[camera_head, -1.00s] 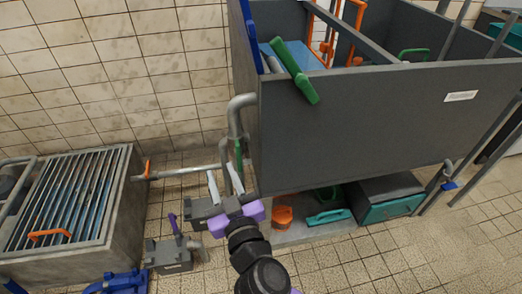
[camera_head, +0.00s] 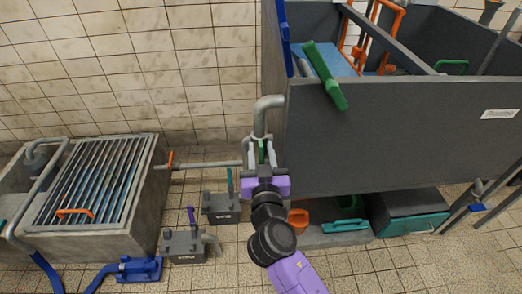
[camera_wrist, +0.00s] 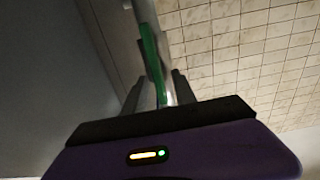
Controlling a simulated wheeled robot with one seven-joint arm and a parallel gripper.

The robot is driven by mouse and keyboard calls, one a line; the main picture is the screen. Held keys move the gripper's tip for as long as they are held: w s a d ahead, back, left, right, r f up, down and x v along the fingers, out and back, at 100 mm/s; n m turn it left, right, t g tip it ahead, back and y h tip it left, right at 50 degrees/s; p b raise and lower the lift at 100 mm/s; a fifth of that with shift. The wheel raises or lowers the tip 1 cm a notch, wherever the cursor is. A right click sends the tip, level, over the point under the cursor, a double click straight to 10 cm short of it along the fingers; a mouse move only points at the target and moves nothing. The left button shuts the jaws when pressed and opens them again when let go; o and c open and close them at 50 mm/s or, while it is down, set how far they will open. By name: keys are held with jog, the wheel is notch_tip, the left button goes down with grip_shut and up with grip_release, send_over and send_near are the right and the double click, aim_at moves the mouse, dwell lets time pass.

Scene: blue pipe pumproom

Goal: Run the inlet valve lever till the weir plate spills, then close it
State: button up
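A green lever (camera_head: 262,147) hangs on the grey pipe at the near left corner of the dark grey tank (camera_head: 390,140). In the wrist view the lever (camera_wrist: 152,62) stands between my two grey fingers, nearer the left one. My gripper (camera_head: 261,151) is open, with a finger on either side of the lever; light gaps suggest it is not clamped. It also shows at the bottom of the wrist view (camera_wrist: 160,92). I cannot pick out a weir plate or any spilling water. The lower end of the lever is hidden by my gripper.
A grated concrete basin (camera_head: 95,185) stands at left, joined by a horizontal pipe (camera_head: 210,164). Grey boxes with upright handles (camera_head: 221,208) and a blue fitting (camera_head: 138,268) sit on the floor. A larger green handle (camera_head: 325,75) leans over the tank rim.

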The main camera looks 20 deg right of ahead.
jog(key=shift+w, duration=0.1)
grip_shut()
jog(key=shift+n, duration=0.3)
jog(key=n, duration=0.2)
jog(key=a+n, duration=0.1)
jog(key=shift+w+f+n, duration=0.1)
jog(key=shift+w+n, duration=0.05)
jog(key=shift+n, duration=0.25)
jog(key=shift+w+a+f+n+p, duration=0.1)
jog(key=shift+a+f+n+p, duration=0.25)
jog(key=shift+n, duration=1.95)
jog(key=shift+w+a+f+n+p, duration=0.15)
jog(key=shift+f+n+p, duration=0.25)
jog(key=shift+n, duration=1.9)
jog(key=shift+s+a+f+n+p, duration=0.1)
jog(key=shift+a+f+n+p, duration=0.3)
jog(key=shift+n, duration=1.9)
jog(key=shift+d+f, duration=0.15)
